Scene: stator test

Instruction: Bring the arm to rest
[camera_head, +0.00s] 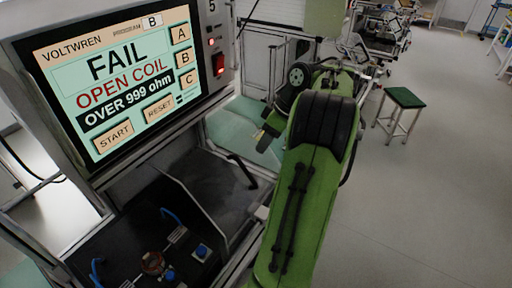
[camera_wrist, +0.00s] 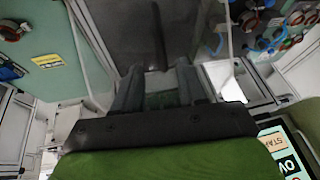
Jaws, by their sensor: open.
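My green arm (camera_head: 305,200) reaches up and forward in the head view and is bent at a black joint. My gripper (camera_head: 268,138) is partly hidden behind the arm, to the right of the test screen. In the wrist view my gripper (camera_wrist: 158,88) shows two grey fingers set apart with nothing between them. Beyond the fingers is a dark grey surface. The fingers touch no object that I can make out.
The tester screen (camera_head: 118,78) reads FAIL, OPEN COIL, OVER 999 ohm. A green-topped stool (camera_head: 404,97) stands on open floor at right. A yellow label (camera_wrist: 47,60) lies on a pale green surface.

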